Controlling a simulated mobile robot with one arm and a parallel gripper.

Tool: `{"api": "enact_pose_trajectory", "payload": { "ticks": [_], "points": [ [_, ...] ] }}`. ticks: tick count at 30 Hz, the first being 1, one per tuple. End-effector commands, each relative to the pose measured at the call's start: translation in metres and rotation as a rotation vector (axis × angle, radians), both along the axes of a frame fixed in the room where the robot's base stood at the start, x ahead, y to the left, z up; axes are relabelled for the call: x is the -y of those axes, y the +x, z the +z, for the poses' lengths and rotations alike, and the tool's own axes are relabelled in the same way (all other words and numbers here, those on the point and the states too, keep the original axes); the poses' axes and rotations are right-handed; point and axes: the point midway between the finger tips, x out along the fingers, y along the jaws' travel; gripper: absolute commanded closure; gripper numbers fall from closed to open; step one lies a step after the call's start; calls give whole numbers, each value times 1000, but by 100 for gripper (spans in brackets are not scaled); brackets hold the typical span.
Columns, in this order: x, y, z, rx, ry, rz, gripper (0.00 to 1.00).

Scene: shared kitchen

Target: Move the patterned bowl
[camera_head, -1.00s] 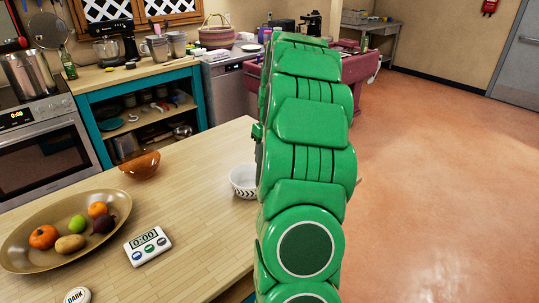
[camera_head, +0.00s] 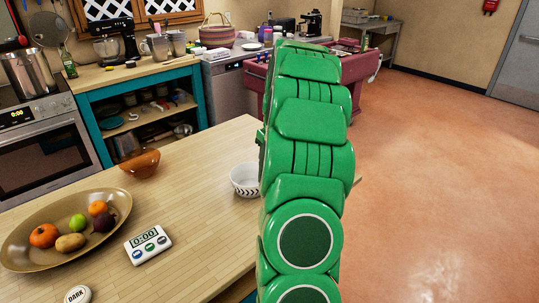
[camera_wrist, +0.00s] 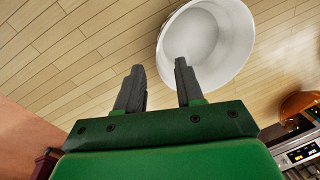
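The patterned bowl (camera_head: 244,180) is white with a dark leaf-like pattern and stands upright on the wooden table (camera_head: 200,225). In the head view its right side is hidden behind my green arm. In the wrist view the bowl (camera_wrist: 207,45) looks white and empty inside. My gripper (camera_wrist: 159,72) is open, with its two dark fingers apart. The right fingertip overlaps the bowl's near side in the picture, while the left one shows over bare table. I cannot tell whether any finger touches the bowl. The gripper is hidden in the head view.
An orange-brown bowl (camera_head: 140,164) stands left of the patterned bowl. A large oval dish (camera_head: 28,262) with fruit and a white timer (camera_head: 148,245) are at the table's left and front. The table between timer and patterned bowl is clear.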

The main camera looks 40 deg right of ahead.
Motion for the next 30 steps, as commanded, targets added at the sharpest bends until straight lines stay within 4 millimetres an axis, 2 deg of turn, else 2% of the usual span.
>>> {"api": "enact_pose_trajectory", "payload": {
  "ticks": [6, 12, 22, 30],
  "points": [
    [-5, 0, -31, -4, 2, 0, 63],
    [-8, 1, -50, -3, 3, 0, 63],
    [-9, 2, -54, -2, 1, 0, 63],
    [-9, 2, -53, -2, 1, 0, 100]
  ]
}}
